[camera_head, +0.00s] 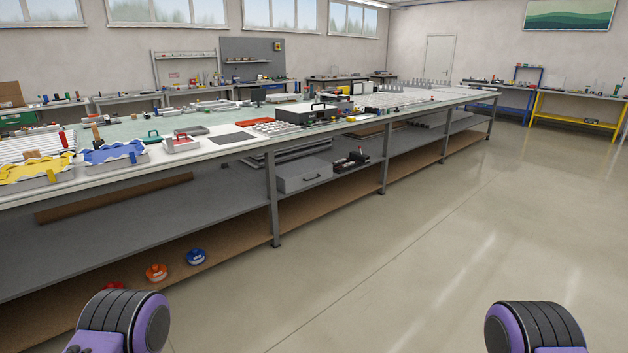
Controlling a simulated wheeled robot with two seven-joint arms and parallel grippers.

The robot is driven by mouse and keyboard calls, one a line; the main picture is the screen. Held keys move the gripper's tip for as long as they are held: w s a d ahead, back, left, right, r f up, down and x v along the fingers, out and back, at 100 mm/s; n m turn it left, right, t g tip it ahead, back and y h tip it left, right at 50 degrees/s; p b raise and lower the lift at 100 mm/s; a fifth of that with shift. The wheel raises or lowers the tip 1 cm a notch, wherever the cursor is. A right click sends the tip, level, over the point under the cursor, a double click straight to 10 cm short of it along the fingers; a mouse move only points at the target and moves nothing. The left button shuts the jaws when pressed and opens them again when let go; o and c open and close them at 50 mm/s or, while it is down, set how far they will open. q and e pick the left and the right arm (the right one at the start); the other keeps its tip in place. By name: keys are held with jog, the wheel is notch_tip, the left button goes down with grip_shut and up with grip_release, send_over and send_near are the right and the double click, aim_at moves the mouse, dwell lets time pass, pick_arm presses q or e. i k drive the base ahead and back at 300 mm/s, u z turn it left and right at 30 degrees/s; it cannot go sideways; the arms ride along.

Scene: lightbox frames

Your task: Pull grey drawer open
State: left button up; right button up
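A grey drawer box (296,183) sits on the middle shelf under the long workbench, a little left of the picture's centre. Its front faces toward me and to the right and carries a small dark handle. The front looks flush with the box, so the drawer appears closed. Neither of my grippers is in view. Only rounded purple and black links of my arms show at the bottom left and bottom right, well apart from the drawer.
The long workbench (213,148) has grey legs and a cluttered top. A black item (350,160) lies right of the drawer. Orange (156,272) and blue (196,257) round items sit on the low shelf. Open floor (420,260) lies in front and right.

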aim_at(292, 184)
jog(key=u, duration=0.2)
jog(key=i, duration=1.95)
jog(key=z, duration=0.4)
jog(key=i, duration=2.3)
jog(key=z, duration=0.6)
